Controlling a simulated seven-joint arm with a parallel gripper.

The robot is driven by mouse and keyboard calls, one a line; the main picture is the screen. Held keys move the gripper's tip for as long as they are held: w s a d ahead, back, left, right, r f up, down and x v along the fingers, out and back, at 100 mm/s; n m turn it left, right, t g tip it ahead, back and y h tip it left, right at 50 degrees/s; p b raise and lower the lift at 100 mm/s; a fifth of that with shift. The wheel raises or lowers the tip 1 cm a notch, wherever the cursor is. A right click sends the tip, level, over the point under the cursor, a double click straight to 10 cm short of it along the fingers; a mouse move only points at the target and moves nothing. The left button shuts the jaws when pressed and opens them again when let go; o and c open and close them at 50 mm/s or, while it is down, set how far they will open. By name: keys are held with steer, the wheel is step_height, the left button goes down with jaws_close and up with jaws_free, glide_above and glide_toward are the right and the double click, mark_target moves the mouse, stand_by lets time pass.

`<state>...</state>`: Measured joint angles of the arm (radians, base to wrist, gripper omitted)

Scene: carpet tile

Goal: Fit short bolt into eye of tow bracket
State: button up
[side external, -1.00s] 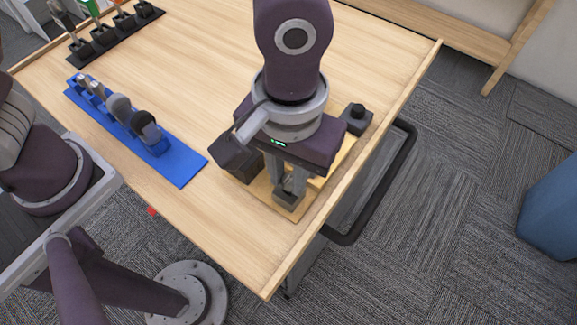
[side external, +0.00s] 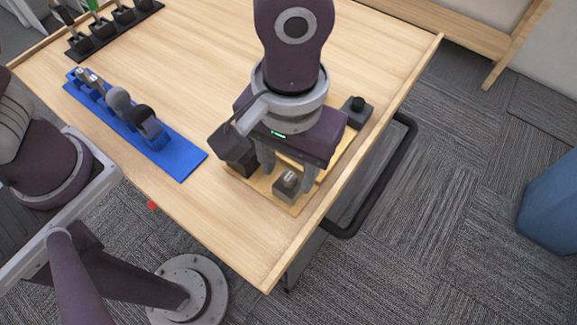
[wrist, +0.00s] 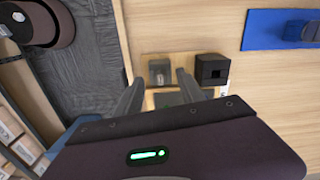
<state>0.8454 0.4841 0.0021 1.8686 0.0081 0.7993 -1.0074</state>
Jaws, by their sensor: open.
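A small grey block (side external: 288,184) with a lighter metallic piece at its top stands near the front corner of a wooden board (side external: 283,207). It also shows in the wrist view (wrist: 160,71). A black block with a square hole (wrist: 212,69) stands beside it; it also shows in the side view (side external: 240,158). I cannot tell for certain which part is the tow bracket's eye or whether the metallic piece is the short bolt. My gripper (wrist: 159,78) is open, its fingers apart and empty, just behind the grey block. The gripper body hides part of the board.
A blue rack (side external: 182,163) with several upright tools stands to the left. A black rack (side external: 75,55) is at the far left. A black knobbed block (side external: 357,110) is behind my gripper at right. The raised table rim (side external: 350,170) runs close by; the table's middle is clear.

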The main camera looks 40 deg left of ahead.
mark_target(289, 178)
step_height(289, 178, up, 6)
steer(key=shift+f, duration=0.1)
steer(key=w+a+r+t+h, duration=0.1)
steer(key=w+a+r, duration=0.1)
steer(key=a+r, duration=0.6)
steer(key=s+a+m+t, duration=0.1)
steer(key=s+a, duration=0.3)
steer(key=a, duration=0.5)
steer(key=s+a+t, duration=0.3)
steer(key=s+a, duration=0.1)
steer(key=a, duration=0.5)
steer(key=shift+s+r+m+t+y, duration=0.25)
steer(key=shift+s+m+t+y, duration=0.05)
steer(key=shift+m+y, duration=0.1)
stand_by(1.0)
